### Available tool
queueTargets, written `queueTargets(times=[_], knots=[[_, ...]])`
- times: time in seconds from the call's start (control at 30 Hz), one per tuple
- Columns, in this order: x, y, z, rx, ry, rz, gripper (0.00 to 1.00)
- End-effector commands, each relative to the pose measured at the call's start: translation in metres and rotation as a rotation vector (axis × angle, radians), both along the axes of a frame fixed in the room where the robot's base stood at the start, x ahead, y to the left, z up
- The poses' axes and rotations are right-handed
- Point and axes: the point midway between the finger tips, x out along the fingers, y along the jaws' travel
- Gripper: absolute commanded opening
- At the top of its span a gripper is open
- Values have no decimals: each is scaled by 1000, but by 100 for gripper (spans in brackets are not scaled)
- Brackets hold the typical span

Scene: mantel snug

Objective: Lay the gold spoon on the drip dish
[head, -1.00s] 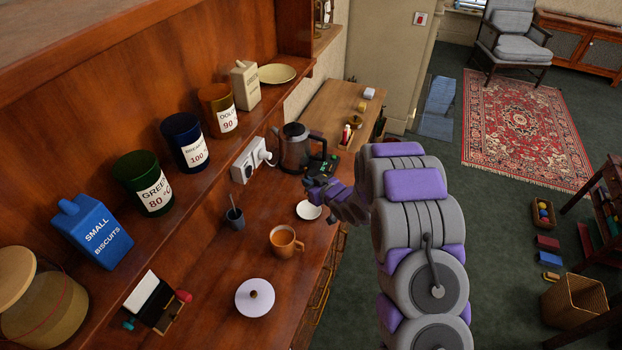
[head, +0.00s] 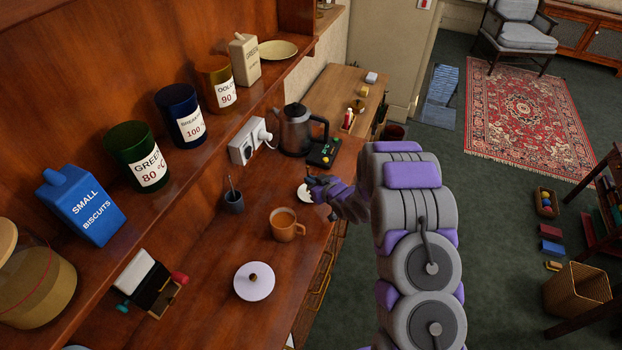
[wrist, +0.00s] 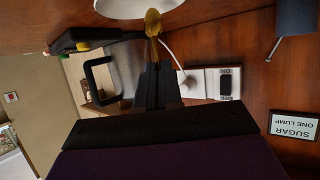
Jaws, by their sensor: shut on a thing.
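My gripper (wrist: 155,88) is shut on the gold spoon (wrist: 152,24), whose gold end sticks out past the fingertips in the wrist view. The white drip dish (wrist: 126,6) is cut off by the top edge of that view, and the spoon's tip overlaps it in the picture. In the head view my gripper (head: 312,184) is over the drip dish (head: 303,194) and hides part of it. I cannot tell whether the spoon touches the dish. The spoon is too small to make out in the head view.
A kettle (head: 294,130) stands behind the dish on a dark base. A sugar card (wrist: 294,125) shows in the wrist view. Canisters line the shelf.

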Motion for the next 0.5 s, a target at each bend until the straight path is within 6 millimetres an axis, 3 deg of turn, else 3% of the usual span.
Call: queueTargets(times=[0.13, 0.43, 0.5], knots=[[0, -3, -11, 2, 1, -2, 0], [0, 1, -13, -2, 2, -2, 0], [0, 2, -13, -3, 1, -1, 10]])
